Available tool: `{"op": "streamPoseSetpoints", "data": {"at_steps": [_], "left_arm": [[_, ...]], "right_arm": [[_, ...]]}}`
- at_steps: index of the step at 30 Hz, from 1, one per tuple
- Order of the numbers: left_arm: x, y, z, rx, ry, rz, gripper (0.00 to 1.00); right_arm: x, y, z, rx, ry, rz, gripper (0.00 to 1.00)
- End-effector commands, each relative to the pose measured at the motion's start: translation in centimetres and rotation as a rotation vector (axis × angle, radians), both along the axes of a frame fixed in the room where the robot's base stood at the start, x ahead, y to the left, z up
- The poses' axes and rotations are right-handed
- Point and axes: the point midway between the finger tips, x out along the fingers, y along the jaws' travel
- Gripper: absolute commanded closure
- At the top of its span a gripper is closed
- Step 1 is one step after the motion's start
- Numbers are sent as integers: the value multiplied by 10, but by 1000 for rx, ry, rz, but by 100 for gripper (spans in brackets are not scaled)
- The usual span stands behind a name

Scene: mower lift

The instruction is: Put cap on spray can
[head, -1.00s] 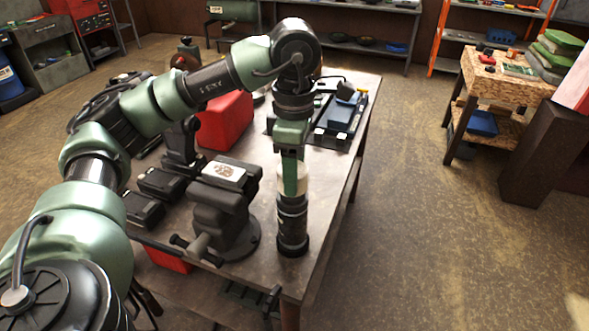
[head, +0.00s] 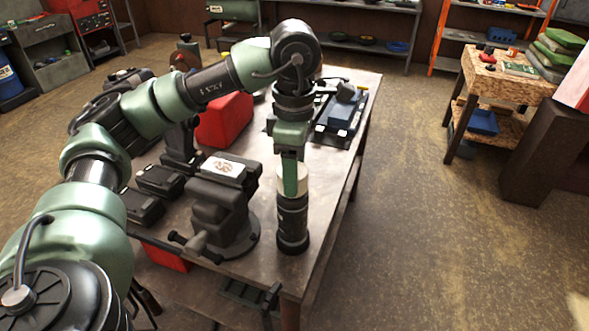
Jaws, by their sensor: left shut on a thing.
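The spray can (head: 292,225) is black and stands upright near the right front edge of the workbench. The cap (head: 303,181) is cream-white and sits at the top of the can. My left gripper (head: 290,181) points down from above and is shut on the cap, with a green finger in front of it. The cap appears to meet the can's top, but I cannot tell whether it is seated. My right gripper is not in view.
A dark vise (head: 222,205) stands just left of the can. A red container (head: 224,120) and a blue-and-black item (head: 340,115) are farther back on the workbench (head: 322,215). Open floor lies to the right.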

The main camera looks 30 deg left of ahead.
Motion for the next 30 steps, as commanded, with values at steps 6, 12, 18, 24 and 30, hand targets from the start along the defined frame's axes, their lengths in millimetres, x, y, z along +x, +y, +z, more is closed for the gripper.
{"op": "streamPoseSetpoints", "data": {"at_steps": [6, 12, 18, 24, 30], "left_arm": [[0, 0, -5, 0, 0, 0, 81], [0, 0, -9, 0, 0, 0, 81], [0, 0, -9, 0, 0, 0, 81], [0, 0, -9, 0, 0, 0, 34], [0, 0, -9, 0, 0, 0, 34]], "right_arm": [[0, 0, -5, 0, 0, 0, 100], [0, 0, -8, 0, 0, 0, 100], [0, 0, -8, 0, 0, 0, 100], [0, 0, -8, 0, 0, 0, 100], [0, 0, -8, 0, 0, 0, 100]]}}
